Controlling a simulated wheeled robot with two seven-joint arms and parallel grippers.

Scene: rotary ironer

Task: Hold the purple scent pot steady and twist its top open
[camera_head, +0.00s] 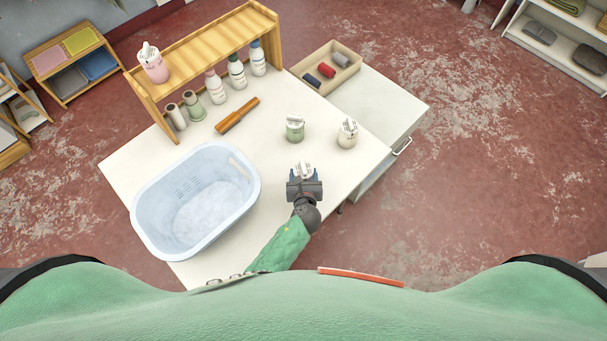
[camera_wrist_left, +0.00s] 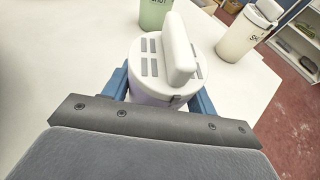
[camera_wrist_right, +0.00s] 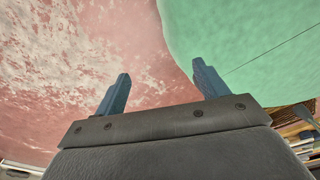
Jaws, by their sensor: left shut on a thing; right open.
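The purple scent pot stands on the white table; its white top (camera_head: 303,167) with a raised grip bar shows in the head view. In the left wrist view the white top (camera_wrist_left: 152,66) faces the camera, and a strip of pale purple body (camera_wrist_left: 148,99) shows below it. My left gripper (camera_head: 304,178) is shut on the pot's body, a blue finger on either side. The top appears seated on the pot. My right gripper (camera_wrist_right: 163,86) is open and empty, away from the table; it is not in the head view.
A green pot (camera_head: 295,131) and a cream pot (camera_head: 347,136) stand just beyond the held pot. A blue basket (camera_head: 145,222) is at the left. A wooden shelf (camera_head: 205,48) with a pink pot (camera_head: 153,66) and bottles runs along the back.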

